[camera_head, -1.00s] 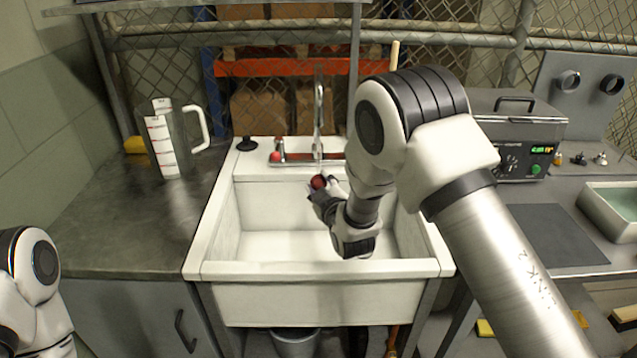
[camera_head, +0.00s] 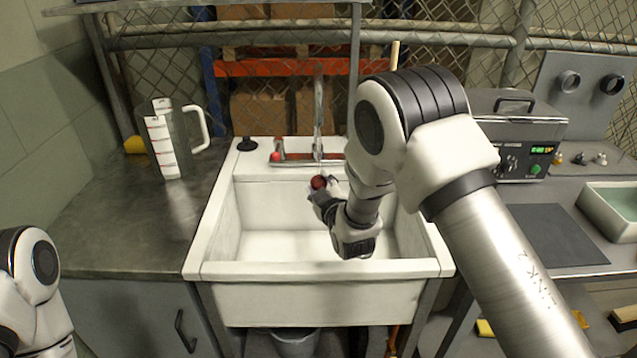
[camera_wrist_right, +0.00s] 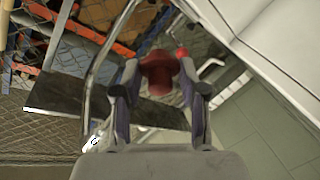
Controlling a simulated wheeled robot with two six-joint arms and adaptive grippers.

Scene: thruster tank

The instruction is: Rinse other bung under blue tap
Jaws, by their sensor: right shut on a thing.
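A dark red bung (camera_head: 318,182) is held over the sink, below and in front of the tap spout. My right gripper (camera_head: 323,191) is shut on it. In the right wrist view the bung (camera_wrist_right: 158,72) sits between the two fingertips. The tap (camera_head: 318,120) has a tall metal spout at the sink's back edge. A red knob (camera_head: 276,157) shows at its left end; my right arm hides the right end, and no blue tap handle shows. I cannot tell whether water runs. Only part of my left arm shows at the lower left; its gripper is out of view.
The white sink (camera_head: 320,270) looks empty below the gripper. A black stopper-like thing (camera_head: 246,144) stands on its back left corner. A measuring jug (camera_head: 170,140) is on the left counter. A box with a green display (camera_head: 520,130) and a tray (camera_head: 612,205) are at right.

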